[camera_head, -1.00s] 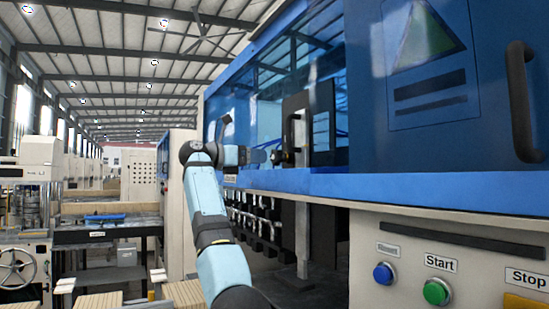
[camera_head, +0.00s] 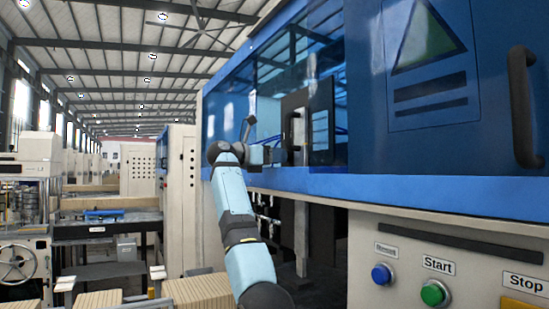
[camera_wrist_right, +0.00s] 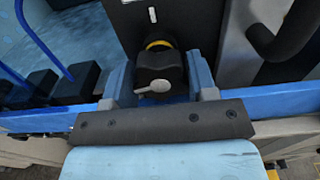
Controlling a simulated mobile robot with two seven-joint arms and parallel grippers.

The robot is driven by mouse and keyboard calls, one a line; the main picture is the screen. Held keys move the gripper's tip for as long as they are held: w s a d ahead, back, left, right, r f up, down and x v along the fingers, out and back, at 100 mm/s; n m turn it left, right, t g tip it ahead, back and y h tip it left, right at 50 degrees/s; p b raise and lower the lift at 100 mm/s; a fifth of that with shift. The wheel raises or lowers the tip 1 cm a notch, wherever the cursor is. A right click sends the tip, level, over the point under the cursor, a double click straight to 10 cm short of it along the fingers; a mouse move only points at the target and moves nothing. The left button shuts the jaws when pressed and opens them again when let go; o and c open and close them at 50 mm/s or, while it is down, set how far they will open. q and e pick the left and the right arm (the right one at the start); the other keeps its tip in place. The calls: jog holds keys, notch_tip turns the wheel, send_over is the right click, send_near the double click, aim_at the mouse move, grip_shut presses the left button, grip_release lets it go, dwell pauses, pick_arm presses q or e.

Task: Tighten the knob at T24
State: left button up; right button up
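A black knob (camera_wrist_right: 158,68) with a yellow ring behind it and a silver lever-shaped piece on its front shows in the right wrist view, on a dark panel. My right gripper (camera_wrist_right: 161,78) has its two blue fingers on either side of this knob, very close to it. I cannot tell if both fingers touch it. In the head view my right gripper (camera_head: 268,155) is small at the machine's opening, and the knob is not clear there. No T24 label is readable. My left gripper is not in view.
The blue machine cover (camera_head: 430,100) has a black handle (camera_head: 522,105) at right. Below are a blue button (camera_head: 382,275), a green Start button (camera_head: 434,293) and a Stop label. In the wrist view a dark curved handle (camera_wrist_right: 290,40) stands right of the gripper, and black blocks (camera_wrist_right: 70,82) stand left.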

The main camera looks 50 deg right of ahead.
jog(key=shift+m, duration=0.7)
jog(key=o, duration=0.9)
jog(key=b+v, duration=0.1)
jog(key=v, duration=1.3)
jog(key=shift+b, duration=0.4)
jog(key=shift+d+f, duration=0.1)
